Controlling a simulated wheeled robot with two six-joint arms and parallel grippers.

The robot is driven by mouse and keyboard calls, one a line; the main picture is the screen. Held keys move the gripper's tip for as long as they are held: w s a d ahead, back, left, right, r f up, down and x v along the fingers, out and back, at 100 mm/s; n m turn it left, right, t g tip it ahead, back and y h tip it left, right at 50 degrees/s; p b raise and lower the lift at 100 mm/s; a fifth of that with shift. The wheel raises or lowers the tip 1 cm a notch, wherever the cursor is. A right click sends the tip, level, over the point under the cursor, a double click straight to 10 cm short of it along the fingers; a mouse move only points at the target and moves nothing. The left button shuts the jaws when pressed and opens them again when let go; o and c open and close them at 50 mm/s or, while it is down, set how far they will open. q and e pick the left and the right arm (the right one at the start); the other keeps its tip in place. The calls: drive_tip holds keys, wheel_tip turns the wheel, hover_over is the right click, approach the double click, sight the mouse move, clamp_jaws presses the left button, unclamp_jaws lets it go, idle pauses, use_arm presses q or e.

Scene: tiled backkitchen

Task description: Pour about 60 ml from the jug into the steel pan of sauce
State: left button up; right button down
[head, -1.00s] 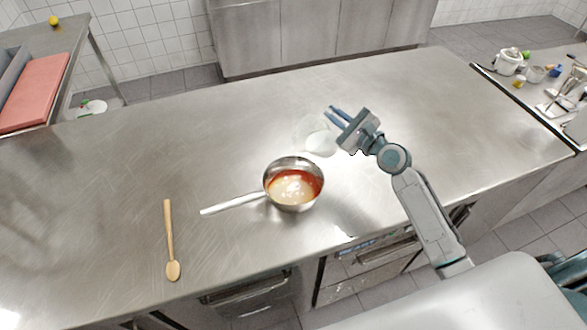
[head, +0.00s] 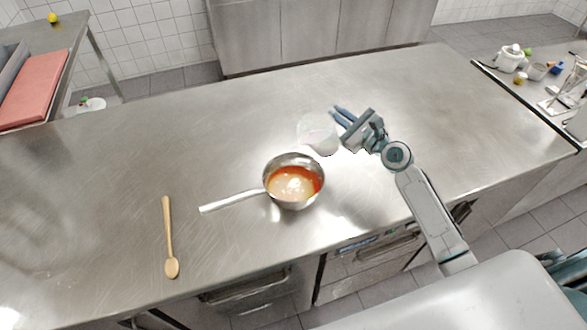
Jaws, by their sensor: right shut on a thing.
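The steel pan (head: 294,162) stands on the steel counter with its handle pointing left. It holds red-orange sauce (head: 308,184) with a pale, creamy patch in the middle. The clear jug (head: 312,124) has white liquid (head: 325,146) low inside it. It is just behind and to the right of the pan, apart from it in the picture; I see no stream between them. My right gripper (head: 342,117) is shut on the jug at its right side; the exact contact is hard to see. My left gripper is not in view.
A wooden spoon (head: 169,235) lies on the counter (head: 110,190) left of the pan. The counter is otherwise clear. A red board (head: 38,88) is on a side table at the left. Small pots and utensils (head: 508,62) stand at the far right.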

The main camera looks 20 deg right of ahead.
drive_tip(key=w+d+f+m+p, duration=0.1)
drive_tip(key=w+d+f+m, duration=0.15)
drive_tip(key=m, duration=0.35)
wheel_tip(320, 180, up, 7)
drive_tip(key=p, duration=0.5)
drive_tip(key=shift+s+d+f+p, duration=0.2)
drive_tip(key=shift+s+d+p, duration=0.2)
drive_tip(key=shift+s+d, duration=0.05)
